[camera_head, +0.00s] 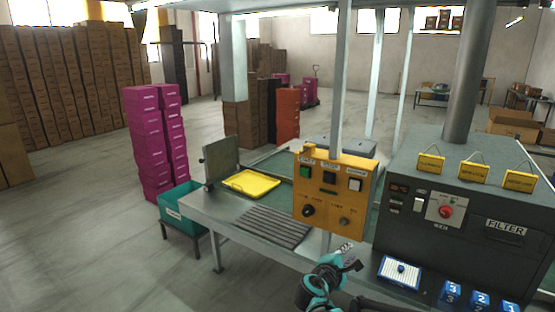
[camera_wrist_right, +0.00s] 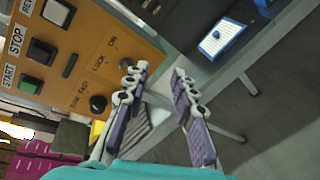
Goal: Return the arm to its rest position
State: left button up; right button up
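My right gripper (camera_head: 346,256) is at the bottom centre of the head view, in front of the table edge and below the yellow control panel (camera_head: 336,192). In the right wrist view my right gripper (camera_wrist_right: 160,82) has its two fingers apart, with nothing between them. The yellow panel (camera_wrist_right: 108,35) also shows there at upper left, with START and STOP buttons and a black knob. My left gripper is not in the head view.
A grey machine (camera_head: 400,160) marked FILTER stands at right. A metal table (camera_head: 205,208) holds a yellow tray (camera_head: 251,183). A white-and-blue pad (camera_head: 400,272) and blue numbered blocks (camera_head: 481,300) are at lower right. A teal bin (camera_head: 180,207) stands at left. Open floor lies at lower left.

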jog(key=s+a+f+m+g+y, duration=0.1)
jog(key=s+m, duration=0.4)
jog(key=s, duration=0.5)
jog(key=s+a+f+m+g+y, duration=0.2)
jog(key=s+m+y, duration=0.3)
jog(key=s, duration=0.5)
jog(key=s+a+f+m+g+y, duration=0.1)
jog(key=s+f+m+y, duration=0.2)
jog(key=s+m, duration=0.3)
jog(key=s, duration=0.5)
jog(key=shift+a+f+g, duration=0.25)
jog(key=shift+a+g, duration=0.1)
jog(key=shift+g, duration=0.05)
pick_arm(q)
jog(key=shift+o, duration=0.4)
pick_arm(e)
jog(key=shift+s, duration=0.1)
